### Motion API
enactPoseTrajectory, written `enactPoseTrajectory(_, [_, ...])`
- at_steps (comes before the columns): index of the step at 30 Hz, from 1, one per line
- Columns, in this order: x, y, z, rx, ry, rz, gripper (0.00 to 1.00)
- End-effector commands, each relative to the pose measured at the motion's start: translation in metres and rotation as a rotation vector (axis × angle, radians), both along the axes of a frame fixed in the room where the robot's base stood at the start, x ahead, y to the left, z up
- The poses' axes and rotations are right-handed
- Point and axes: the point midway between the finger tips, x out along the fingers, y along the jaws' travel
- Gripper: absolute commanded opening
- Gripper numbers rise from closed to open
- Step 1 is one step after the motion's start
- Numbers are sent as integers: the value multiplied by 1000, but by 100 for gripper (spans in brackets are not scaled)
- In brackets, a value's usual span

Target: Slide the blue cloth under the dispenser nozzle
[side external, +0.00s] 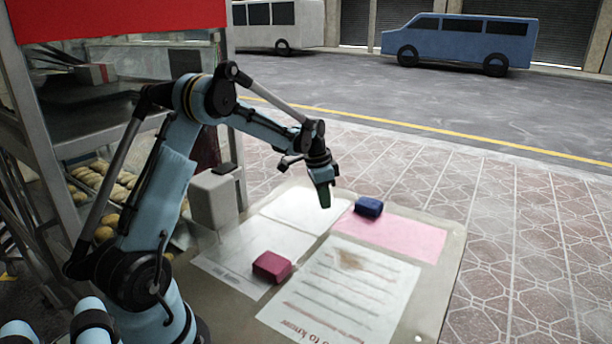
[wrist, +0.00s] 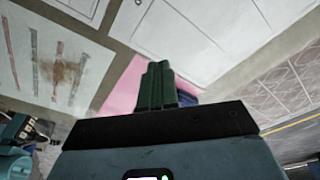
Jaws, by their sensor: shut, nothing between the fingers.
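The blue cloth (side external: 368,207) is a small dark blue folded block. It lies at the back edge of the pink sheet on the table. In the wrist view a bit of it (wrist: 187,97) shows beside my fingers, and the rest is hidden behind them. My gripper (side external: 325,200) is shut and empty, pointing down just left of the cloth and apparently above the table. Its green fingers are together in the wrist view (wrist: 157,70). A grey box with a black top piece (side external: 214,200) stands at the table's left edge and may be the dispenser; I cannot make out a nozzle.
A dark red folded block (side external: 271,267) lies on the table nearer the front. Flat printed sheets (side external: 345,285) and the pink sheet (side external: 405,238) cover much of the table (side external: 440,290). Shelves with bread (side external: 100,185) stand at the left. Paved ground lies beyond the right edge.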

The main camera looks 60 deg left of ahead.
Motion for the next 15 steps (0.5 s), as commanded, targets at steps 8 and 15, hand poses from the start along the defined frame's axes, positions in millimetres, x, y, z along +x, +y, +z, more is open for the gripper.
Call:
enactPoseTrajectory(8, [-17,-19,24,18,-27,26,0])
enactPoseTrajectory(15, [-23,-47,48,33,-65,60,0])
